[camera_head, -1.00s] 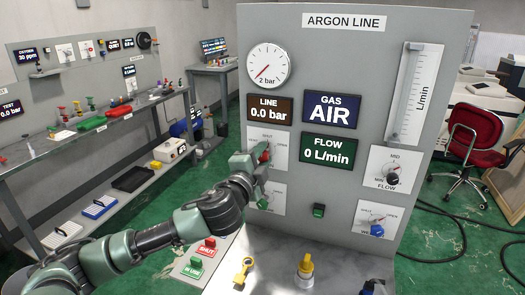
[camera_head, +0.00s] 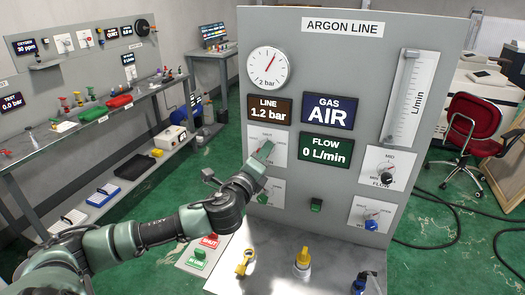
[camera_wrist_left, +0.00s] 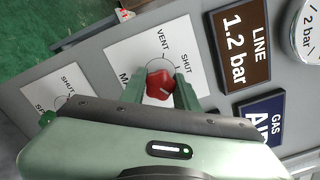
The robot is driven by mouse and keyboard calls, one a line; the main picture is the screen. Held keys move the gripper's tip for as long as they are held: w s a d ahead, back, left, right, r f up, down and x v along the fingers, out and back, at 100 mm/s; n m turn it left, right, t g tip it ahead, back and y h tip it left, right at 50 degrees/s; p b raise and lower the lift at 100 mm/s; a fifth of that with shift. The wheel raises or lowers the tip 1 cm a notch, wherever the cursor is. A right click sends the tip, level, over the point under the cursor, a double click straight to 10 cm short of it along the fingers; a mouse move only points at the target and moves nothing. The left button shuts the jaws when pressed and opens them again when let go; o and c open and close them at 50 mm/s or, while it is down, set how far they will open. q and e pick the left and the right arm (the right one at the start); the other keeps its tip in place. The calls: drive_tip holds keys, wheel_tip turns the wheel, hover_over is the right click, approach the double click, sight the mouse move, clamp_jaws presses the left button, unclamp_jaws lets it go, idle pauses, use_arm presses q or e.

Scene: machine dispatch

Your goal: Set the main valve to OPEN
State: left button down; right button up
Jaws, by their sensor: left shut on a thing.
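The main valve is a red knob (camera_wrist_left: 160,85) on a white label plate, marked VENT and SHUT where I can read it, in the left wrist view. In the head view the plate (camera_head: 253,140) is at the panel's left, with the knob hidden behind my gripper. My left gripper (camera_head: 264,152) is at that plate. In the left wrist view its two fingers (camera_wrist_left: 160,91) are closed on the knob's sides. I cannot tell which mark the knob points to. The line display (camera_head: 270,109) reads 1.2 bar and the round gauge (camera_head: 267,67) needle points up and right.
A lower valve plate (camera_head: 272,190) is just below my gripper. The gas display (camera_head: 331,110) reads AIR and the flow display (camera_head: 326,149) 0 L/min. A black flow knob (camera_head: 386,172) and blue knob (camera_head: 371,225) are at right.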

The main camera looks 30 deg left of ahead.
use_arm(q)
drive_tip(key=shift+f+m, duration=0.1)
drive_tip(key=shift+m, duration=0.2)
idle(0.4)
drive_tip(key=c, duration=1.1)
unclamp_jaws()
drive_tip(key=shift+o, duration=0.2)
drive_tip(key=b+v, duration=0.2)
drive_tip(key=v, duration=0.5)
drive_tip(key=shift+s+b, duration=0.3)
drive_tip(key=shift+s, duration=0.1)
drive_tip(key=shift+d, duration=0.1)
